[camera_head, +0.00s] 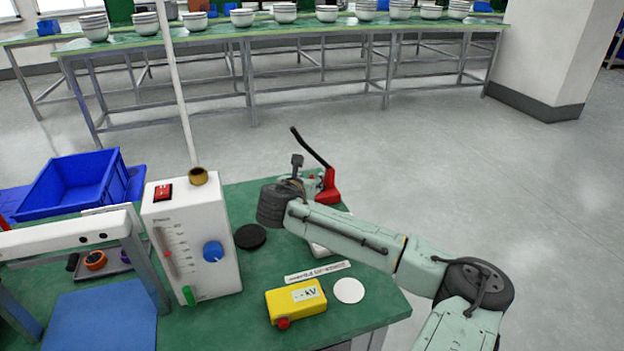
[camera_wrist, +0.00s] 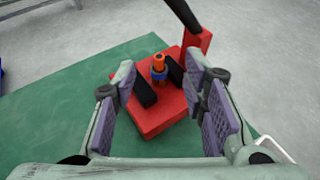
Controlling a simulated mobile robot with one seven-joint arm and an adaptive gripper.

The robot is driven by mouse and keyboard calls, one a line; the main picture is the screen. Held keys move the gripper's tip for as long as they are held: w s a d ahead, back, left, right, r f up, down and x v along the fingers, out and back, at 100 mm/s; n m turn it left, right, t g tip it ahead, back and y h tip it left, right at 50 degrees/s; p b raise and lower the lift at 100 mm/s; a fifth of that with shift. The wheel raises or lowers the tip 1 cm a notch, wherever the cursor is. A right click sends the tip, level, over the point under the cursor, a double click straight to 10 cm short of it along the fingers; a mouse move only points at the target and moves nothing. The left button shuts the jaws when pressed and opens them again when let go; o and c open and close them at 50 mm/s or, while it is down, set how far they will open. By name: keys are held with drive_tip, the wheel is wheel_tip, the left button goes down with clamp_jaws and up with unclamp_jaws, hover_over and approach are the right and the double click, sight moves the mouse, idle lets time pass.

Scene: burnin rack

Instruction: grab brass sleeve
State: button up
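A brass-coloured ring-shaped sleeve (camera_head: 198,176) sits on top of the white instrument box, at the foot of a tall pale rod. My gripper (camera_head: 297,176) is to the right of it, over the far edge of the green table, at the red lever fixture (camera_head: 328,188). In the wrist view my gripper (camera_wrist: 163,92) is open, its two padded fingers apart with nothing held. Beyond and between them is the red fixture (camera_wrist: 150,118) with an upright orange piece (camera_wrist: 159,62) and a blue collar (camera_wrist: 158,75). The brass sleeve is not visible in the wrist view.
The white box (camera_head: 195,240) stands upright on the green table (camera_head: 240,315). A yellow kV box (camera_head: 296,302), a white disc (camera_head: 349,290) and a black disc (camera_head: 250,236) lie to its right. A blue bin (camera_head: 75,190) and an orange ring (camera_head: 95,260) are left.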

drive_tip(key=shift+x, duration=1.25)
drive_tip(key=shift+c, duration=0.5)
clamp_jaws()
